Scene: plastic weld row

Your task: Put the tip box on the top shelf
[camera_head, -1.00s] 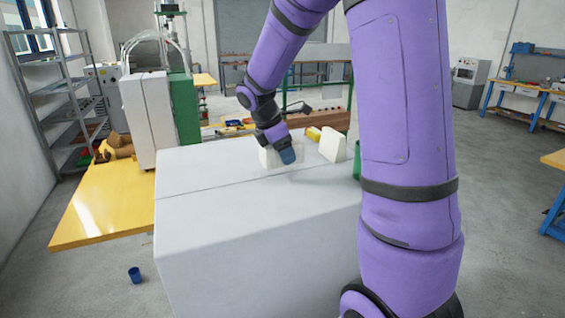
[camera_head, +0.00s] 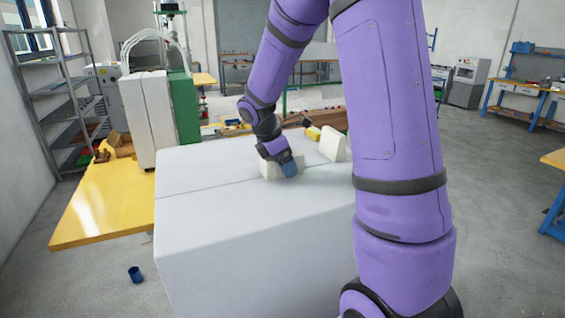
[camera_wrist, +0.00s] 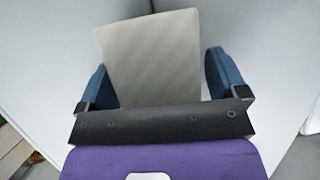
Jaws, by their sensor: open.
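A cream box (camera_head: 268,169), which looks like the tip box, stands on the white surface (camera_head: 230,215) of a large machine. My gripper (camera_head: 284,167) is down at this box, and its blue finger hides part of it. In the wrist view the flat face of the box (camera_wrist: 152,55) lies between the two blue fingers of my open gripper (camera_wrist: 160,78). A gap shows at the right finger; contact at the left finger is unclear. A grey shelf rack (camera_head: 65,90) with several levels stands at the far left.
Another cream block (camera_head: 332,144) and a yellow item (camera_head: 313,133) are right of the gripper. A tall white and green machine (camera_head: 150,118) stands left, beside a yellow table (camera_head: 105,205). A blue cup (camera_head: 135,274) is on the floor. The white surface's front is clear.

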